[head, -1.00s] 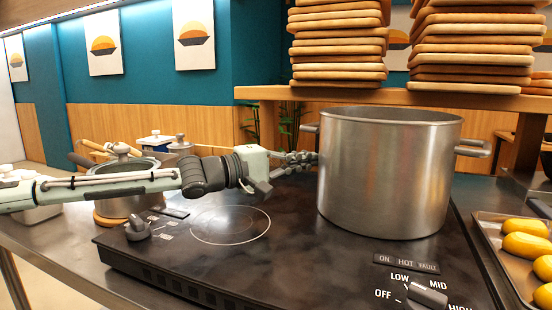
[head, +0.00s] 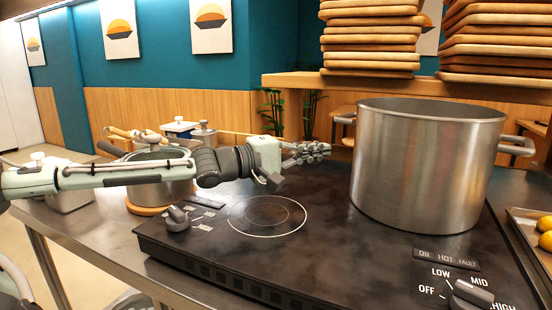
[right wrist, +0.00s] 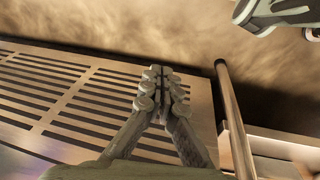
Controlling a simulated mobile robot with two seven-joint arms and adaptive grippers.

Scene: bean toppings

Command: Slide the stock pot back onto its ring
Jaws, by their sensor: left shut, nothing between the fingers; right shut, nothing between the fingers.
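The stock pot (head: 428,175) is a large steel pot standing upright on the right part of the black cooktop (head: 320,235). A ring (head: 267,216) marked on the cooktop lies bare to the pot's left. Any mark under the pot is hidden. My left gripper (head: 318,151) is shut and empty, left of the pot wall in the picture, with a small gap between. The pot's left handle (head: 345,119) sticks out behind the fingertips. My right gripper (right wrist: 160,80) is shut and empty in the right wrist view, above a slatted surface; the head view does not show it.
A smaller lidded pot (head: 160,175) stands left of the cooktop, behind my left arm. Knobs (head: 177,218) sit on the cooktop's front edge. A tray (head: 520,232) with yellow items is at the right. A wooden shelf (head: 300,80) with stacked boards is behind.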

